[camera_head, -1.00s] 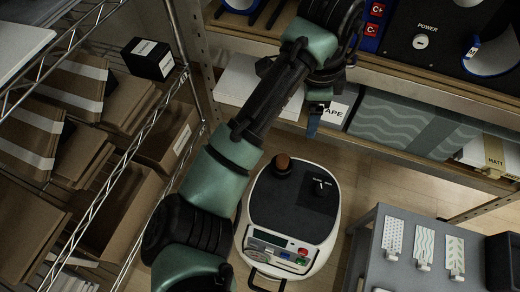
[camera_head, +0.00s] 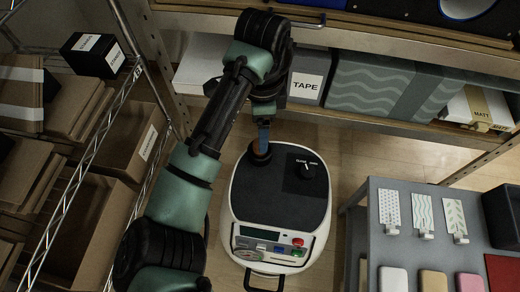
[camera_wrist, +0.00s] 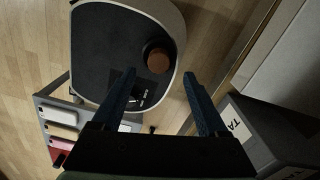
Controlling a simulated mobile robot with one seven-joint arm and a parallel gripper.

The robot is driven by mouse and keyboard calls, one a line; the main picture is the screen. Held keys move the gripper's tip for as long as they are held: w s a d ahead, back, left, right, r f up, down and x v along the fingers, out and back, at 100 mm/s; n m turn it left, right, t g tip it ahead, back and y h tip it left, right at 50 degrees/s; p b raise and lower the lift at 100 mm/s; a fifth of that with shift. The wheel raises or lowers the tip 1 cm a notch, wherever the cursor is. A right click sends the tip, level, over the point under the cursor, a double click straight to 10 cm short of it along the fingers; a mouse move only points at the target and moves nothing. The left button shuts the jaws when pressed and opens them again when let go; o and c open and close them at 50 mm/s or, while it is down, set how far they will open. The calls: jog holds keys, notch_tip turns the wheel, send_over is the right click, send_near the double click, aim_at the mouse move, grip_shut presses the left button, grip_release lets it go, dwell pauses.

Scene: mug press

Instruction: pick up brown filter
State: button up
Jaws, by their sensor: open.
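The brown filter appears to be the round piece with a brown top (camera_wrist: 158,61) and a dark body, standing on a rounded black-and-white machine (camera_head: 285,207). In the head view, its brown rim (camera_head: 259,158) shows just below my gripper (camera_head: 264,146), which partly covers it. In the wrist view, my gripper (camera_wrist: 159,72) is open, with its two blue fingers apart and nothing between them. The brown top lies between and just beyond the fingertips in that view. I cannot tell the exact height gap or whether they touch.
A shelf with a TAPE box (camera_head: 306,86) is behind. A wire rack with cartons (camera_head: 120,140) is at left. A grey cart (camera_head: 395,250) with coloured tiles is at right.

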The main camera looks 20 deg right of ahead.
notch_tip(320, 180, down, 4)
jog(key=b, duration=0.2)
jog(key=shift+a+f+b, duration=0.15)
jog(key=shift+b, duration=0.2)
grip_shut()
